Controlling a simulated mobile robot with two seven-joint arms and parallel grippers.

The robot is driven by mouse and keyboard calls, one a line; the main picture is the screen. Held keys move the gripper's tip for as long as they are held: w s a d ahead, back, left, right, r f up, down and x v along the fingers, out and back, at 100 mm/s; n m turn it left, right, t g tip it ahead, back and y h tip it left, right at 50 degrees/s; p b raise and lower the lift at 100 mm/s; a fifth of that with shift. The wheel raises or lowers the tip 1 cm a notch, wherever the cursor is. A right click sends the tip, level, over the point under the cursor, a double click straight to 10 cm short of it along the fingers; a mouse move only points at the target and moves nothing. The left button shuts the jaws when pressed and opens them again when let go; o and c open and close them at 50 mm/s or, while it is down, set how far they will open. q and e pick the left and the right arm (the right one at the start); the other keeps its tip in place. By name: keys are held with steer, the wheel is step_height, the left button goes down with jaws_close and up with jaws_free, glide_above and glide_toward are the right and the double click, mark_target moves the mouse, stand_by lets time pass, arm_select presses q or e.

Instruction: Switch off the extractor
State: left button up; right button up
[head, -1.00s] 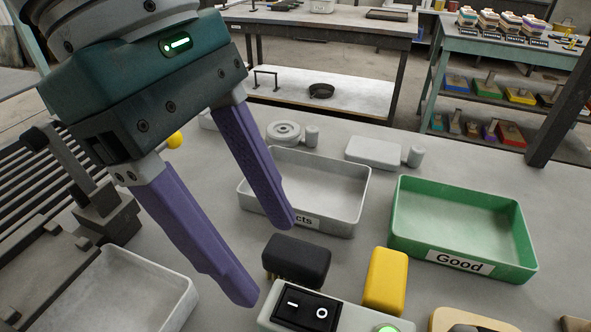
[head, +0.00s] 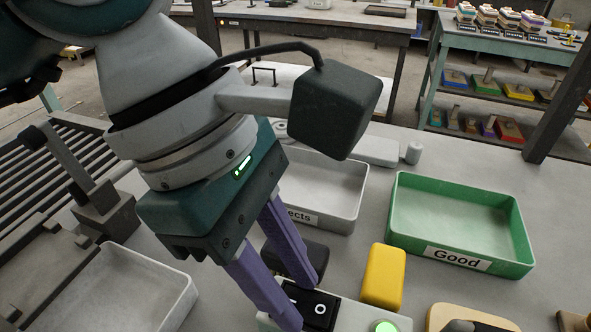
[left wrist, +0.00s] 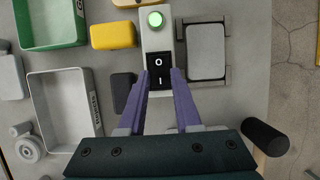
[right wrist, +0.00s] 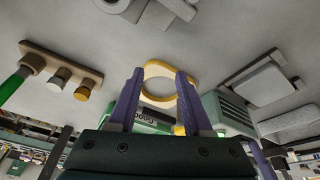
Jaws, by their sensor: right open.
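The black rocker switch (head: 318,308), marked I and O, sits on a grey box (head: 350,318) with a lit green lamp (head: 386,326). The left wrist view shows the switch (left wrist: 158,68) and the lamp (left wrist: 155,19) too. My left gripper (head: 305,305) is open and empty, its purple fingertips low at the switch, one toward each side in the left wrist view. The I end is partly hidden by a finger in the head view. I cannot tell whether the fingers touch it. My right gripper (right wrist: 158,72) is open, with a yellow ring (right wrist: 160,68) beyond its fingertips.
A black block (head: 292,258) and a yellow block (head: 383,276) stand just behind the switch box. Behind them are a grey tray (head: 340,222) and the green Good tray (head: 515,262). Another grey tray (head: 150,265) lies at left. A grey flat device (left wrist: 206,52) lies beside the box.

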arm_select(q)
jaws_close()
steer(key=shift+d+r, duration=0.1)
steer(key=shift+d+y, duration=0.1)
steer(key=shift+y, duration=0.4)
steer(key=shift+s+d+r+t+y, duration=0.15)
steer(key=shift+t+y, duration=0.35)
steer(key=shift+y, duration=0.5)
arm_select(e)
steer(key=shift+f, duration=0.2)
arm_select(q)
steer(key=o, duration=0.5)
jaws_free()
steer(key=shift+o, duration=0.2)
